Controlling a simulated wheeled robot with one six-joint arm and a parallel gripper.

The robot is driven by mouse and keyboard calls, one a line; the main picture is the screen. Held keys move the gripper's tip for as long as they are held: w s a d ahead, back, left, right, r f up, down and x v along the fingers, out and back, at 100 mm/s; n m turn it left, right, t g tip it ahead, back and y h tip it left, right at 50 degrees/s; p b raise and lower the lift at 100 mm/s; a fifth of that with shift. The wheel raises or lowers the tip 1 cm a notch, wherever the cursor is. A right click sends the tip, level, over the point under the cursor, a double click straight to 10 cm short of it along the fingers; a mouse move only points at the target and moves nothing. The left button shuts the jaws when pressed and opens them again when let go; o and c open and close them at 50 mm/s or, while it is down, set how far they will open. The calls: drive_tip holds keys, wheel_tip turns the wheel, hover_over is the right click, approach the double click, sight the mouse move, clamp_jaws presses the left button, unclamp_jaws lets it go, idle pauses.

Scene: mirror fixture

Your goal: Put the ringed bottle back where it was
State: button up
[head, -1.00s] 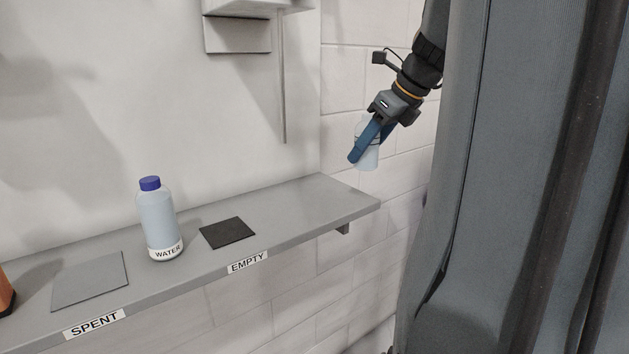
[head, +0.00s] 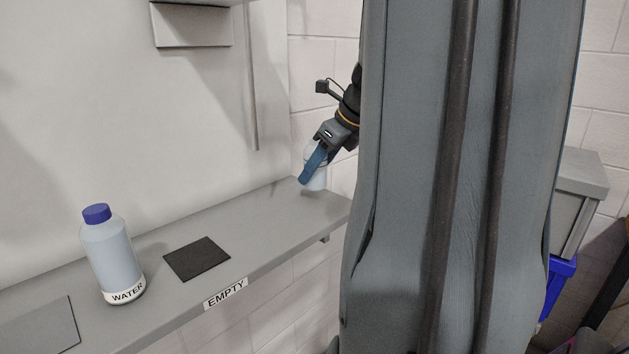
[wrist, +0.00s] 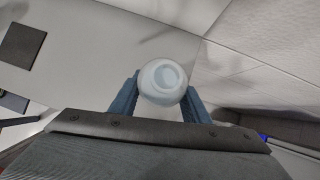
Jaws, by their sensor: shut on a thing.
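My gripper (head: 311,168) is shut on a pale, translucent bottle (head: 318,181) near the right end of the grey shelf (head: 268,225). In the wrist view the bottle (wrist: 163,82) shows its round open top, with no cap, between the blue fingers of my gripper (wrist: 161,100). The fingers hide part of its side, and I cannot make out a ring clearly. I cannot tell whether its base touches the shelf. A bottle labelled WATER (head: 108,258) with a blue cap stands upright on the shelf at the left.
A dark square mat (head: 197,259) lies bare behind the EMPTY label (head: 226,292). A grey mat (head: 42,330) is partly in view at the lower left. A wall box (head: 192,25) hangs above the shelf. A grey bin (head: 575,195) stands at the right.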

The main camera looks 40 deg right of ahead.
sight(315, 181)
drive_tip(key=shift+f, duration=1.5)
drive_tip(key=shift+f, duration=0.2)
drive_tip(key=o, duration=1.3)
drive_tip(key=shift+r, duration=0.1)
drive_tip(key=shift+r, duration=0.15)
drive_tip(key=v, duration=1.2)
drive_tip(key=shift+b, duration=0.3)
drive_tip(key=shift+a, duration=0.15)
